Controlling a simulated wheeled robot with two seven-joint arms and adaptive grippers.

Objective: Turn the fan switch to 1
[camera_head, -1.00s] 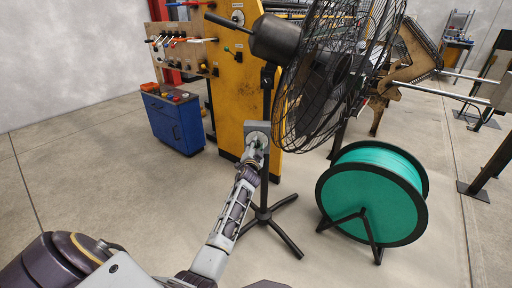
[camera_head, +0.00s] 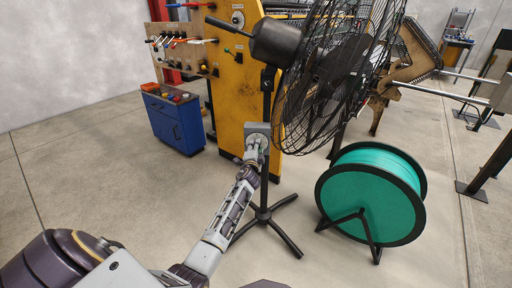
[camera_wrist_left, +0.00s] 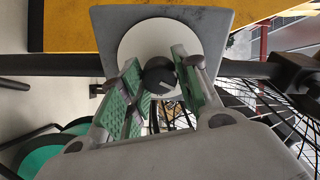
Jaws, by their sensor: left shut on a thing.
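The fan (camera_head: 325,75) is a black pedestal fan with a wire cage on a thin black pole and a splayed foot. Its grey switch box (camera_head: 256,130) is on the pole. In the left wrist view the box (camera_wrist_left: 103,30) carries a round white dial plate (camera_wrist_left: 140,40) with a black knob (camera_wrist_left: 158,76) at its middle. My left gripper (camera_head: 256,151) reaches up to the box. Its green-padded fingers (camera_wrist_left: 160,85) are closed on the knob, one on each side. Any numbers on the dial cannot be read. My right gripper is not in view.
A yellow machine panel (camera_head: 238,85) stands behind the fan. A large teal spool (camera_head: 370,205) stands on the floor to the right. A blue cabinet (camera_head: 190,125) and a tool board stand at the left. Bare floor lies at the left.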

